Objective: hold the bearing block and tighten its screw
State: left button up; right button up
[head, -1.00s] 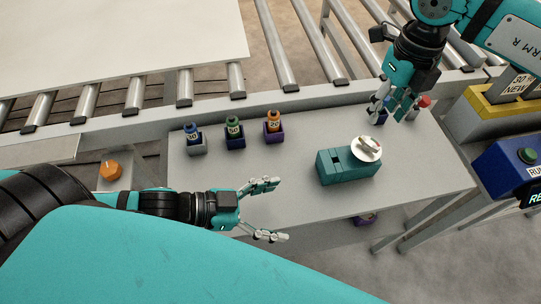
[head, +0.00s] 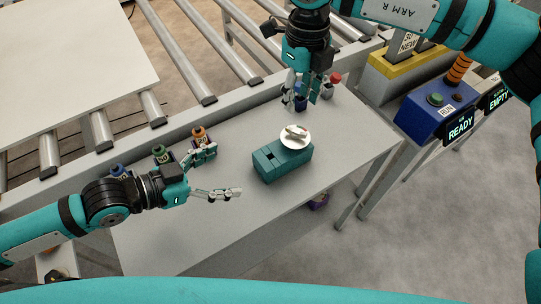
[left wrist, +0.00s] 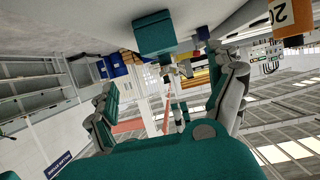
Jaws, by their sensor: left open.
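The bearing block (head: 268,167) is a teal block on the grey table, with a white disc and a grey knob-like piece (head: 296,133) on top. It also shows inverted in the left wrist view (left wrist: 155,35). No screw can be made out clearly. My left gripper (head: 225,172) is open and empty, to the left of the block and apart from it; its fingers spread wide in the left wrist view (left wrist: 168,95). My right gripper (head: 300,98) points down behind the block, around or in front of a small blue item (head: 301,104); whether it grips it is unclear.
Bottles with orange (head: 199,134), green (head: 160,152) and blue (head: 119,171) tops stand along the table's back edge, close to my left gripper. A roller conveyor (head: 190,70) runs behind. The front table (head: 210,235) is clear.

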aim_at(268, 159)
pick_arm(q)
jog(key=x, duration=1.4)
jog(key=shift+w+d+f, duration=0.15)
jog(key=shift+d, duration=0.15)
jog(key=shift+c, duration=1)
jog(key=c, duration=1.5)
